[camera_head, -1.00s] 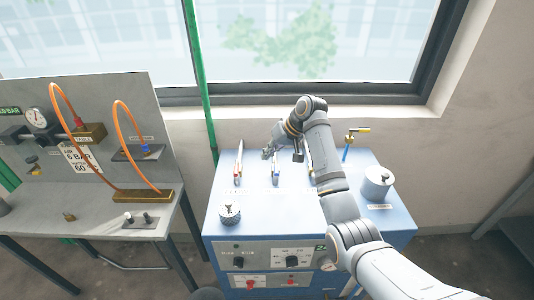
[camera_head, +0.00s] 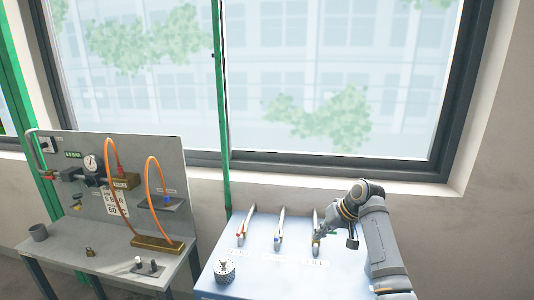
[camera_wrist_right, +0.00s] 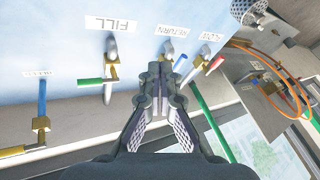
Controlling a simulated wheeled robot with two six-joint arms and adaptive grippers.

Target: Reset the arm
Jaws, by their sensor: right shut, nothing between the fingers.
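My right arm comes in from the right in the head view. Its gripper (camera_head: 322,236) is over the blue cabinet (camera_head: 262,243), by the valve pipe with the FILL label (camera_head: 314,262). In the right wrist view the fingers (camera_wrist_right: 160,76) are closed together with nothing between them. There the FILL valve (camera_wrist_right: 112,72), with a green lever (camera_wrist_right: 90,82), stands left of the fingers. The RETURN valve (camera_wrist_right: 169,48), with a blue lever (camera_wrist_right: 180,63), is close beyond the fingertips; contact cannot be told. My left gripper is not in view.
A knurled round knob (camera_head: 225,270) stands on the cabinet's front left. A grey bench (camera_head: 110,258) at left holds a panel with a gauge (camera_head: 91,163) and orange hoses (camera_head: 154,190). A window (camera_head: 300,90) and green pole (camera_head: 220,110) are behind.

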